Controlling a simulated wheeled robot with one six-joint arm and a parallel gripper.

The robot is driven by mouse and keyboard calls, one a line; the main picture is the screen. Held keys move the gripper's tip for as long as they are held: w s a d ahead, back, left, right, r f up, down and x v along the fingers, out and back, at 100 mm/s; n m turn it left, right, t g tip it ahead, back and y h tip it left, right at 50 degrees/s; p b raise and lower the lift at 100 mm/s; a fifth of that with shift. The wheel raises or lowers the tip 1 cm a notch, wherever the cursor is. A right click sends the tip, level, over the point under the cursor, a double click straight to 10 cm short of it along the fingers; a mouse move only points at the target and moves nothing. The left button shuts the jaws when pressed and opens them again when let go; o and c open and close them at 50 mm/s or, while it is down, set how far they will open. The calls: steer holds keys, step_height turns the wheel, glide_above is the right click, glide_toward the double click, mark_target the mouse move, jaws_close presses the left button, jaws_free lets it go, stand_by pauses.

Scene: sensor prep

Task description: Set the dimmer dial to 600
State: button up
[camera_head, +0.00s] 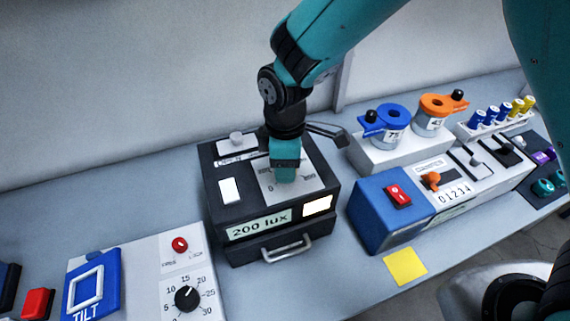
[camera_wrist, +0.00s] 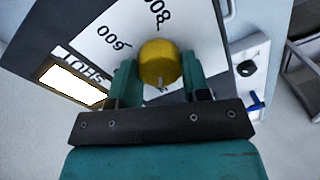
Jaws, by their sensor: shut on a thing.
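The black dimmer box (camera_head: 221,214) stands at the middle of the bench, and its display (camera_head: 259,225) reads 200 lux. Its white dial plate (camera_head: 306,180) is partly hidden by my gripper (camera_head: 285,178) in the head view. In the wrist view the yellow dial knob (camera_wrist: 159,62) sits between the teal fingers of my gripper (camera_wrist: 158,80), which is shut on it. The plate there shows the marks 600 and 800 upside down. A small pale pointer mark shows on the knob's near side. The other scale marks are mostly hidden.
A lit window (camera_head: 317,205) and a white switch (camera_head: 230,190) are on the box, with a drawer handle (camera_head: 287,249) below. A blue-ended counter unit (camera_head: 377,217) stands close to the right. A timer dial panel (camera_head: 187,298) is at front left. A yellow note (camera_head: 405,266) lies on the bench.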

steer(key=m+b, duration=0.1)
steer(key=m, duration=1)
steer(key=shift+w+d+y, duration=0.1)
steer(key=shift+y, duration=0.2)
steer(key=m, duration=0.3)
steer(key=shift+m+t+b, duration=0.3)
steer(key=shift+b, duration=0.1)
steer(key=m, duration=0.4)
steer(key=shift+d+m, duration=0.1)
steer(key=shift+m, duration=2.3)
steer(key=o, duration=0.9)
steer(key=shift+o, duration=0.2)
